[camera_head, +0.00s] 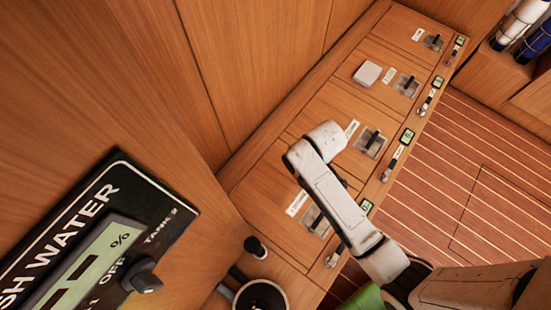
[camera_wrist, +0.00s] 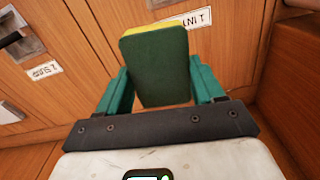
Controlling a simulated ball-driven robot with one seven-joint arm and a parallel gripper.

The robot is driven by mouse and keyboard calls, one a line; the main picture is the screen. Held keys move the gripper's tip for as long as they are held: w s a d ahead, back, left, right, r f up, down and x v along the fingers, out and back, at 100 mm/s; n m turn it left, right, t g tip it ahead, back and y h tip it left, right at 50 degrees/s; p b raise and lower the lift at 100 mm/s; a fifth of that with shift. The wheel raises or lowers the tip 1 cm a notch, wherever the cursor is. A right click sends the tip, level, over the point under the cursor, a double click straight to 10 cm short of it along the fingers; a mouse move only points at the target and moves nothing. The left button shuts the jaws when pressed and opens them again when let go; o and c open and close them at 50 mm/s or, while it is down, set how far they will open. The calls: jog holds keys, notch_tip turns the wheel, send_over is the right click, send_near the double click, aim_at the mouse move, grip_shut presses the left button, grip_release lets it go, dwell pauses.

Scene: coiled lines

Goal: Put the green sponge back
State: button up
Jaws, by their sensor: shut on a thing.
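The green sponge (camera_wrist: 156,66), a block with a dark green face and a yellow layer along its far edge, is between the two teal fingers of my gripper (camera_wrist: 158,72) in the wrist view. My gripper is shut on it. The sponge is in front of wood panels; the gap to them cannot be judged. In the head view my white arm reaches over the row of wooden lids, and I cannot make out the gripper or the sponge there.
In the head view, a wooden bench (camera_head: 320,103) has several labelled lids with dark latches. A small white block (camera_head: 367,73) lies on one lid. A black "fresh water" panel (camera_head: 105,235) is at lower left. The striped floor (camera_head: 480,170) at right looks clear.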

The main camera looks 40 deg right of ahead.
jog(key=shift+n, duration=0.5)
jog(key=s, duration=0.1)
jog(key=s+d+b, duration=0.2)
jog(key=shift+s+d+r, duration=0.15)
jog(key=shift+s+d, duration=0.1)
jog(key=shift+s, duration=0.1)
jog(key=w+a+f+b, duration=0.4)
jog(key=w+a+f, duration=0.4)
jog(key=w+a, duration=0.1)
jog(key=shift+f, duration=0.4)
jog(key=shift+w+a+f+b, duration=0.15)
jog(key=shift+f+b, duration=0.3)
jog(key=shift+f, duration=0.5)
jog(key=shift+w+a+f+b, duration=0.15)
jog(key=shift+f+b, duration=0.25)
jog(key=shift+f, duration=0.55)
jog(key=shift+f, duration=0.2)
jog(key=o, duration=1)
jog(key=shift+r, duration=0.1)
notch_tip(320, 180, up, 12)
jog(key=p, duration=0.3)
jog(key=shift+p, duration=0.4)
